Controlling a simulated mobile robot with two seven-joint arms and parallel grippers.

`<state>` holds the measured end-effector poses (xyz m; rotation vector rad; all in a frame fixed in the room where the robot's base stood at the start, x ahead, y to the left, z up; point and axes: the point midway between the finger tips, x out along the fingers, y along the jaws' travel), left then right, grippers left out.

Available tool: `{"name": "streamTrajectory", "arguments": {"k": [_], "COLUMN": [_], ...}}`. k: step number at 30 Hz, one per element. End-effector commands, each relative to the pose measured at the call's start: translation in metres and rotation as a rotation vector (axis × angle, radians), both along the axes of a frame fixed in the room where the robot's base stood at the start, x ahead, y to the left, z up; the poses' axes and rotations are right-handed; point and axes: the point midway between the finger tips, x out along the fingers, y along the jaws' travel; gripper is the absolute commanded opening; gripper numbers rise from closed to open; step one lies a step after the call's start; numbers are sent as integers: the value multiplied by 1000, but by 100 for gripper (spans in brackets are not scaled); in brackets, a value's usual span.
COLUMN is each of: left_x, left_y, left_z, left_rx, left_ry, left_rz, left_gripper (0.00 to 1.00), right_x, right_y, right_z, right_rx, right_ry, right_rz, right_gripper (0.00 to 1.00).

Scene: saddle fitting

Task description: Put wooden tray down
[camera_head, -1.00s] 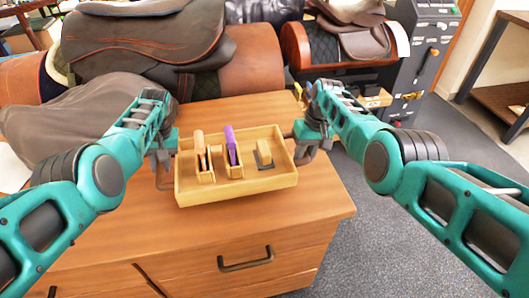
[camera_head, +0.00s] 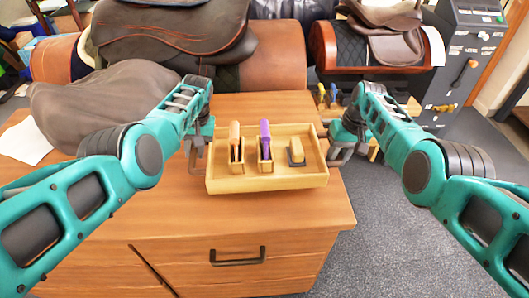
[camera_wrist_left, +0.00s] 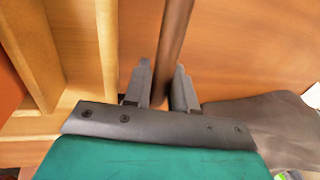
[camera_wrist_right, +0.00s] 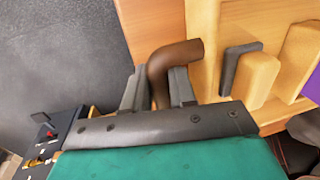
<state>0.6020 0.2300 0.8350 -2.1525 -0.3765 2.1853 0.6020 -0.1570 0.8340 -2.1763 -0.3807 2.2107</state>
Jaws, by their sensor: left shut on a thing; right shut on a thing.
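The wooden tray (camera_head: 268,185) is a shallow, light wood box with low walls, held level at the right part of the wooden drawer cabinet's top (camera_head: 130,200). My left gripper (camera_head: 198,155) is shut on the tray's brown left handle (camera_wrist_left: 174,40). My right gripper (camera_head: 336,148) is shut on the bent brown right handle (camera_wrist_right: 165,62). I cannot tell whether the tray's underside touches the top.
A brown saddle (camera_head: 170,35) on a rack and a dark grey covered form (camera_head: 105,105) stand behind and left. A white sheet (camera_head: 25,143) lies at left. The cabinet top's front left is clear.

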Motion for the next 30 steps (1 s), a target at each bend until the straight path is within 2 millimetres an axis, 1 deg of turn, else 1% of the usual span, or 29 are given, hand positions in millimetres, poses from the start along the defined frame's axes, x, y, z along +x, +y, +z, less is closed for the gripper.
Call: {"name": "streamTrajectory", "arguments": {"k": [17,23,30], "left_x": [1,1,1], "left_y": [-1,-1,-1], "left_z": [-1,-7,-20], "left_rx": [-2,-2,-2], "left_ry": [-2,-2,-2], "left_rz": [0,0,0], "left_gripper": [0,0,0], "right_x": [1,1,1], "right_y": [1,1,1], "right_z": [-1,-7,-20], "right_rx": [2,2,2], "right_ry": [-2,-2,-2], "right_rz": [1,1,1], "right_gripper": [0,0,0]}}
